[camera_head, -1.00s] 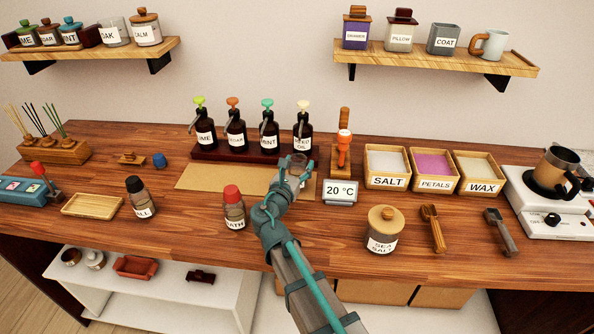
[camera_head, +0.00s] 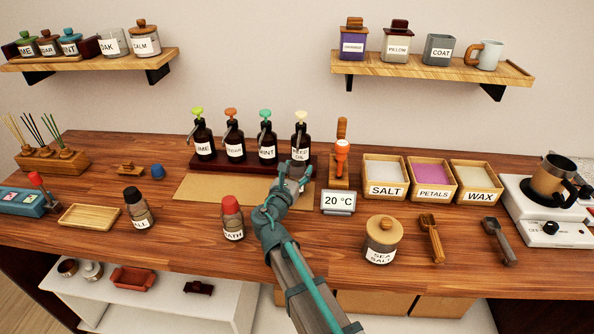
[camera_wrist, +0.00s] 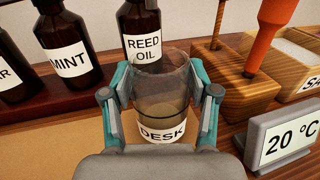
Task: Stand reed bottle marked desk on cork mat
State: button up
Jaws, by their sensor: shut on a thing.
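The reed bottle marked DESK (camera_wrist: 163,98) is a clear open glass with amber liquid low inside and a white label. My gripper (camera_wrist: 160,100) is shut on it, with a teal and grey finger on each side. The bottle looks upright. In the head view, my gripper (camera_head: 290,183) holds it over the right end of the tan cork mat (camera_head: 220,190), in front of the REED OIL pump bottle (camera_head: 300,140). The arm hides part of the mat, and the bottle's base is hidden, so I cannot tell whether it touches the mat.
Several dark pump bottles stand on a rack (camera_head: 225,162) behind the mat. An orange-handled tool in a wooden stand (camera_head: 340,160) and a 20 °C display (camera_head: 338,201) are close on the right. A red-capped jar (camera_head: 232,218) stands in front. The mat's left part is bare.

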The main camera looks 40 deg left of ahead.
jog(key=shift+f+b, duration=0.4)
jog(key=shift+f, duration=0.2)
jog(key=o, duration=1.4)
